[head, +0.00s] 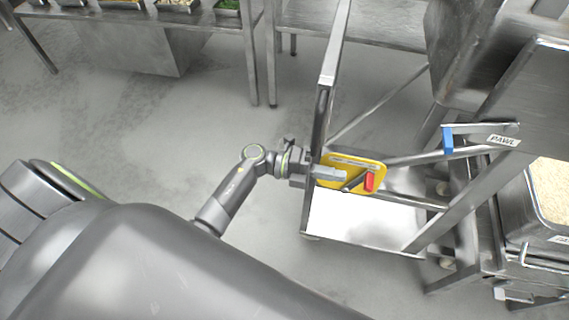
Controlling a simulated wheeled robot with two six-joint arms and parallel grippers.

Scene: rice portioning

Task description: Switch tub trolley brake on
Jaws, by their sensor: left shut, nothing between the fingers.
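The tub trolley (325,110) is a metal frame standing right of centre in the head view, with a pale lower shelf. A yellow plate (371,165) with a slot is fixed on its near side, and a red-tipped brake lever (369,182) lies over the plate's right part. My left gripper (340,174) reaches in from the left, shut and empty, with its fingers in front of the yellow plate, left of the red tip. I cannot tell whether the fingers touch the lever. My right gripper is not in view.
A blue handle (448,140) beside a PAWL label (503,140) is on the frame to the right. A tub of rice (550,190) stands at the far right. Metal tables with food trays (180,18) line the back. The grey floor (130,120) at left is clear.

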